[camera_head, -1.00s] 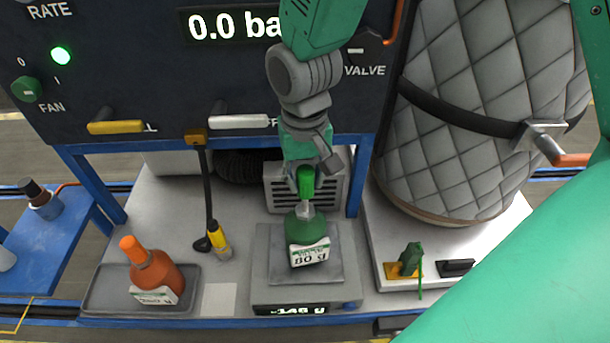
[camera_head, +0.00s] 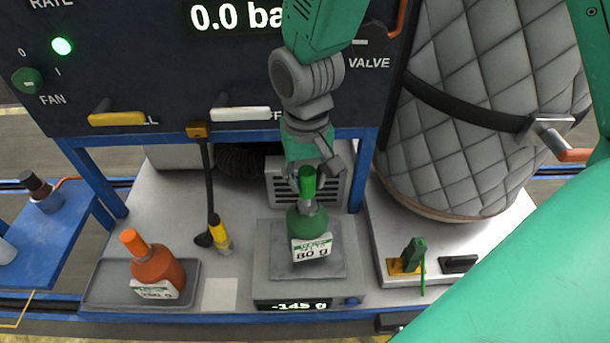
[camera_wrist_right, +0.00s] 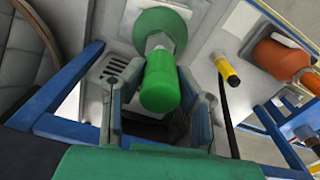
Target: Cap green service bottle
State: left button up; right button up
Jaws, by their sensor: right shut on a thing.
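The green service bottle (camera_head: 309,223) stands upright over the grey scale pan on the bench, with a white label reading 80 g. Its green cap (camera_head: 308,180) sits at the top of the neck, in line with it. In the right wrist view the cap (camera_wrist_right: 160,82) is between my fingers, and the bottle (camera_wrist_right: 163,27) shows beyond it. My right gripper (camera_head: 316,178) comes from above and is shut on the cap. I cannot tell whether the cap is fully seated. My left gripper is not in view.
The scale (camera_head: 262,290) displays -145 g. A quilted tank (camera_head: 470,120) stands at right. Blue frame posts (camera_head: 362,170) flank the area behind the bottle.

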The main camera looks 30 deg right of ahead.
aim_at(306, 191)
jog(key=shift+f+b, duration=0.75)
jog(key=shift+f, duration=0.85)
jog(key=o, duration=1)
jog(key=shift+a, duration=0.1)
jog(key=shift+r, duration=0.3)
notch_tip(306, 191, up, 10)
jog(key=shift+w+r, duration=0.1)
jog(key=shift+r, duration=0.6)
jog(key=shift+f, duration=0.1)
